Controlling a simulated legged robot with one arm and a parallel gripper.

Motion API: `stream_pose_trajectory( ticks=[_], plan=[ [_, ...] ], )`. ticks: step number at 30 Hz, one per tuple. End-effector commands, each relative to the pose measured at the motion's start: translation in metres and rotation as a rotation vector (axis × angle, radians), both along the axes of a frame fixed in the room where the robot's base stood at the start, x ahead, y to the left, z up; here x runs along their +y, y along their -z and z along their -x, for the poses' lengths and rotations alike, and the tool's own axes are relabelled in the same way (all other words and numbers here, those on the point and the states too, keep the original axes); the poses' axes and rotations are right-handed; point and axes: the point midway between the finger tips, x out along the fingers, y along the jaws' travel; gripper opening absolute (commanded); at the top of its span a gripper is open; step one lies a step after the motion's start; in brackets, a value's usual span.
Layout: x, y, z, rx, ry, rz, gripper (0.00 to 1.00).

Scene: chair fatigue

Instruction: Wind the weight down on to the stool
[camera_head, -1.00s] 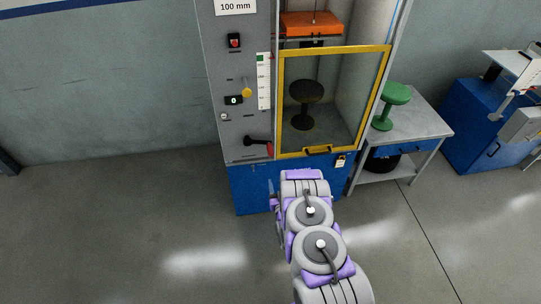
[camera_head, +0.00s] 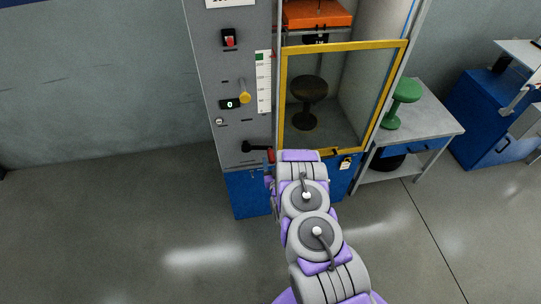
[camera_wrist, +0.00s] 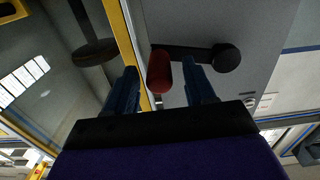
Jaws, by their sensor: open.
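The orange weight (camera_head: 318,15) hangs high in the test cabinet, above the dark stool (camera_head: 309,90), with a clear gap between them. The stool stands upright behind the yellow-framed guard (camera_head: 346,46), which looks closed. The crank (camera_head: 254,147) sits low on the grey panel, with a black arm and a red grip. In the wrist view the red grip (camera_wrist: 159,72) lies between the spread blue fingers of my gripper (camera_wrist: 161,80), nearer the left finger. The fingers are open; I cannot tell whether either touches it. In the head view my arm hides most of the gripper.
The panel also has a red switch (camera_head: 229,38), a yellow lever (camera_head: 245,96), a display (camera_head: 229,104) reading 0 and a scale (camera_head: 263,82). A side table (camera_head: 432,127) with a green stool (camera_head: 402,98) stands at right. The floor at left is clear.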

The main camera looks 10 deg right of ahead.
Motion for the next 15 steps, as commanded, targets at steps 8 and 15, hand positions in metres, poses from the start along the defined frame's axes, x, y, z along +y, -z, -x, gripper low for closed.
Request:
stream_pose_trajectory(
  ticks=[8, 15],
  plan=[
    [-0.0001, -0.0002, -0.0012, 0.0, 0.0, 0.0, 0.54],
    [-0.0003, 0.0003, -0.0015, 0.001, 0.0, 0.0, 0.38]
  ],
)
